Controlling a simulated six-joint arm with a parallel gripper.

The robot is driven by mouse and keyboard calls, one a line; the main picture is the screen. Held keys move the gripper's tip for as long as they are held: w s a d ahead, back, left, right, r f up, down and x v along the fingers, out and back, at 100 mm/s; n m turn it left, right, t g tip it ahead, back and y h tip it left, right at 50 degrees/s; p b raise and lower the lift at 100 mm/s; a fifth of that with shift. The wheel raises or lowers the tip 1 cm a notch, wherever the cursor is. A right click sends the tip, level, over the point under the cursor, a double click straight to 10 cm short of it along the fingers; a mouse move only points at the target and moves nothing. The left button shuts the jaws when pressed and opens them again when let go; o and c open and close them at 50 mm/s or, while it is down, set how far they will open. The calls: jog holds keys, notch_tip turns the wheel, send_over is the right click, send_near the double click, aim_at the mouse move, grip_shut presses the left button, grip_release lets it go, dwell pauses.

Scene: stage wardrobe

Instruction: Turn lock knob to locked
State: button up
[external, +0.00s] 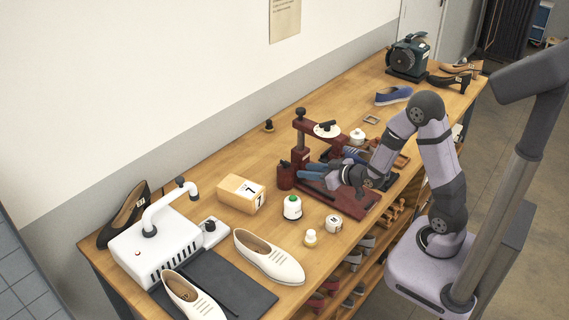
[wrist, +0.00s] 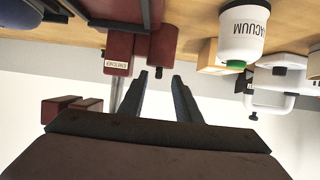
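A dark red shoe stretcher (external: 362,207) stands mid-bench. A white disc with a black lever-like knob (external: 326,126) sits on its upper beam. A dark round knob (external: 300,111) tops its post. A short red cylinder (external: 286,180) stands beside the post. In the wrist view, which looks upside down, that cylinder (wrist: 164,45) carries a small dark tip (wrist: 158,73) near the labelled red block (wrist: 118,52). My gripper (external: 290,169) is low beside the post; its fingers (wrist: 158,82) are apart and empty, close to the tip. I cannot tell whether they touch it or which knob locks.
A white bottle with a green cap (external: 292,207), a numbered box (external: 242,193) and small jars stand left of the stretcher. A white machine (external: 155,249) and cream shoes (external: 268,257) are farther left. A dark green machine (external: 408,56) stands at the far end.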

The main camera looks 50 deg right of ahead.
aim_at(286, 161)
jog(key=w+p, duration=0.2)
jog(key=w, duration=0.5)
jog(key=shift+w+r, duration=0.15)
jog(key=shift+w+f+p, duration=0.3)
jog(key=shift+w+p, duration=0.1)
jog(key=shift+w, duration=0.25)
grip_shut()
